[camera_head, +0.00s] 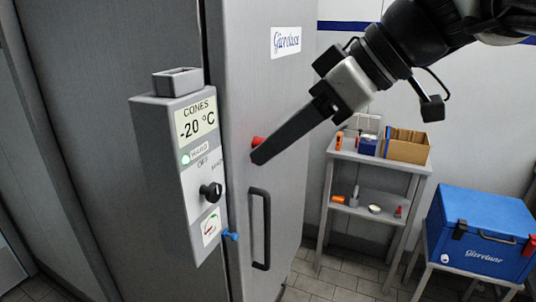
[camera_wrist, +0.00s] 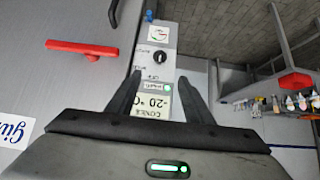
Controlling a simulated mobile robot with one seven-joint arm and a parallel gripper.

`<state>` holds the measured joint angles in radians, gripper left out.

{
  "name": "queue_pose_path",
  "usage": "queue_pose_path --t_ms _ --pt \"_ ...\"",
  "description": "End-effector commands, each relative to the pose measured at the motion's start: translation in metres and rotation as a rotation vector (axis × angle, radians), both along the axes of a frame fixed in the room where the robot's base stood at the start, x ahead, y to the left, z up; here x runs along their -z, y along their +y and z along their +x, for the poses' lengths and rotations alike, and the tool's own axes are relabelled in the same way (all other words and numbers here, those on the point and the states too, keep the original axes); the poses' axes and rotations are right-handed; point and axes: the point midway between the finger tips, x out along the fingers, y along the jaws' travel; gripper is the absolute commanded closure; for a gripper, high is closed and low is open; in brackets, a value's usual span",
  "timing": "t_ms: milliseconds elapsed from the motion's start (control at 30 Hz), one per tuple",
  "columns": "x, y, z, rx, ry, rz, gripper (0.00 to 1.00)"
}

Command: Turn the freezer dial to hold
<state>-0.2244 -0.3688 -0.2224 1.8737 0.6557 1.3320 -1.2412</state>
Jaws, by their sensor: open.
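The freezer dial (camera_head: 211,192) is a round black knob on the white face of a grey control box (camera_head: 160,135) on the freezer's side. Small words ring it, too small to read surely, and I cannot tell where it points. The box shows a "-20 °C" display (camera_head: 196,122) and a green light (camera_head: 186,159). My gripper (camera_head: 260,157) is in front of the freezer door, right of the box and apart from the dial. In the wrist view my gripper (camera_wrist: 159,77) is open and empty, and the dial (camera_wrist: 160,58) shows upside down beyond and between the fingertips.
A black door handle (camera_head: 266,230) and a red bar (camera_wrist: 85,50) project from the door. A shelf cart (camera_head: 375,160) with boxes and a blue cooler (camera_head: 480,228) stand at right.

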Motion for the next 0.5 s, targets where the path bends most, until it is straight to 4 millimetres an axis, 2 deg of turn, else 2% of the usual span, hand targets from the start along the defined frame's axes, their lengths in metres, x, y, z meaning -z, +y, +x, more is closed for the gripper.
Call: queue_pose_path --t_ms 500 --pt "0.081 0.071 0.029 0.002 0.006 -0.003 0.53"
